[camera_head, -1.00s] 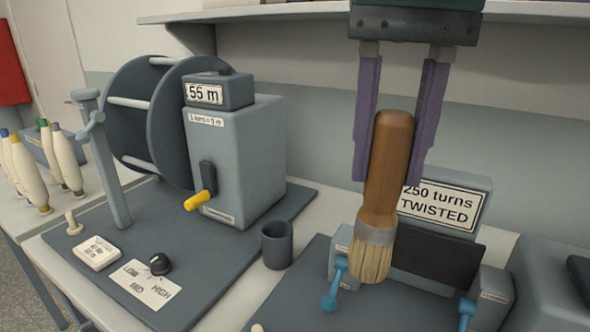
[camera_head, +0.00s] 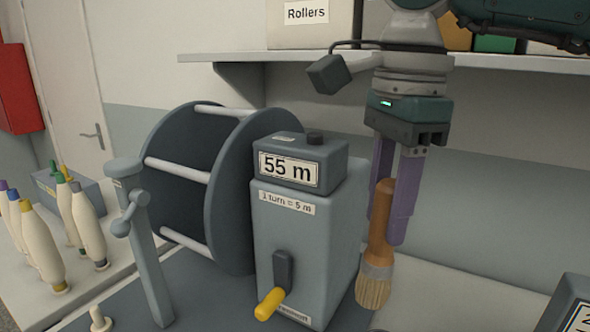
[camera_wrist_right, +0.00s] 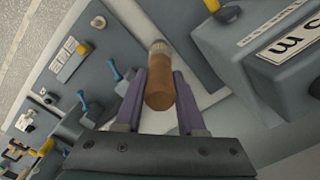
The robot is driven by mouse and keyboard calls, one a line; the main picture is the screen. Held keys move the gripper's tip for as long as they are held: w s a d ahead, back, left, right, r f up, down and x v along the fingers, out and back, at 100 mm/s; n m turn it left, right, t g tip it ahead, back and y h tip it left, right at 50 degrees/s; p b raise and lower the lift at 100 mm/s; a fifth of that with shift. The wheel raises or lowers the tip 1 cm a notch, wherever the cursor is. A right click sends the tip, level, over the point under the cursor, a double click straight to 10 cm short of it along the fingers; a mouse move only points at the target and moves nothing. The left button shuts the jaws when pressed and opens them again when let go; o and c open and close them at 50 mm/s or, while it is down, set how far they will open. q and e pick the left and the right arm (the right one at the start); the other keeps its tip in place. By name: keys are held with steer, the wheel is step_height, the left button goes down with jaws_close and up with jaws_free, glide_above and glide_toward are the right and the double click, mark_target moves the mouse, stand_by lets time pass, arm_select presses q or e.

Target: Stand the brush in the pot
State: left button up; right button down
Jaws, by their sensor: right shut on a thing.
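The brush (camera_head: 379,236) has a brown wooden handle, a metal band and pale bristles. It hangs bristles down, slightly tilted, in the head view. My right gripper (camera_head: 390,215) is shut on its handle, with a purple finger on either side, and holds it beside the grey counter box. In the right wrist view, the brush (camera_wrist_right: 160,92) sits between the fingers of my right gripper (camera_wrist_right: 158,92), handle end toward the camera. I cannot make out the pot in either current view. My left gripper is not in view.
The grey counter box (camera_head: 303,235) with a yellow-handled crank (camera_head: 271,303) and the large reel (camera_head: 205,185) stand left of the brush. A shelf (camera_head: 500,62) runs above. Several bobbins (camera_head: 42,245) stand at far left.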

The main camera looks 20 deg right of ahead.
steer(key=d+f+m+b, duration=0.3)
steer(key=f+m+b, duration=0.6)
steer(key=f, duration=0.7)
steer(key=shift+w+d, duration=0.25)
steer(key=shift+d, duration=0.15)
stand_by(0.4)
steer(key=shift+c, duration=2.1)
jaws_free()
step_height(320, 180, up, 10)
steer(key=b, duration=0.1)
